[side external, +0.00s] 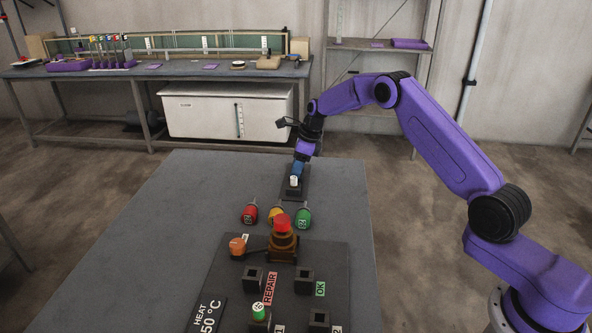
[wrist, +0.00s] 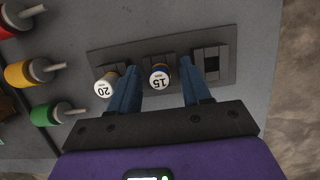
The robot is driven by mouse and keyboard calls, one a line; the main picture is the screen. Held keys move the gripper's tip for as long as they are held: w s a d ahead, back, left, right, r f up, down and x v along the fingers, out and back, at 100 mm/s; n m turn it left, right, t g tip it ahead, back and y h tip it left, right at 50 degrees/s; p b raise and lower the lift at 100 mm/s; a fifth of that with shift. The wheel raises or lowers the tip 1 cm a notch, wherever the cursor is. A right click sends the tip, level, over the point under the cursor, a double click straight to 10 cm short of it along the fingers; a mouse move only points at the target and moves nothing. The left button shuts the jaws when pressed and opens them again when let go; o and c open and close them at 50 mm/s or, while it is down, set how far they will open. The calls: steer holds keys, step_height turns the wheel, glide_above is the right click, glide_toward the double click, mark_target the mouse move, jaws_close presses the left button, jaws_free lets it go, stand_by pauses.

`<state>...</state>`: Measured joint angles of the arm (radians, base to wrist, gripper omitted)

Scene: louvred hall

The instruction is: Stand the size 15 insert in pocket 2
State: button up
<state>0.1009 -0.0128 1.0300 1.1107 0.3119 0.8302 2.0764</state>
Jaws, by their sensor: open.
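The size 15 insert (wrist: 160,80), with a white numbered top, stands in the middle pocket of a dark three-pocket rack (wrist: 222,87). My gripper (wrist: 160,68) is open, with one blue finger on each side of this insert and gaps visible beside it. In the side external view my gripper (side external: 299,168) is low over the rack (side external: 302,193), and the size 15 insert cannot be made out there. A size 20 insert (wrist: 105,85) stands in the rack's left pocket in the wrist view. Pocket 2 (side external: 319,321) is a dark square holder at the bottom of the board and looks empty.
The dark board (side external: 225,283) also carries a green-topped insert (side external: 259,311) by label 1, two holders by REPAIR and OK, and a red button (side external: 282,224). The table's left side is clear.

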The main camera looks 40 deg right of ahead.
steer(key=shift+f, duration=0.3)
stand_by(0.4)
jaws_close()
stand_by(1.1)
jaws_free()
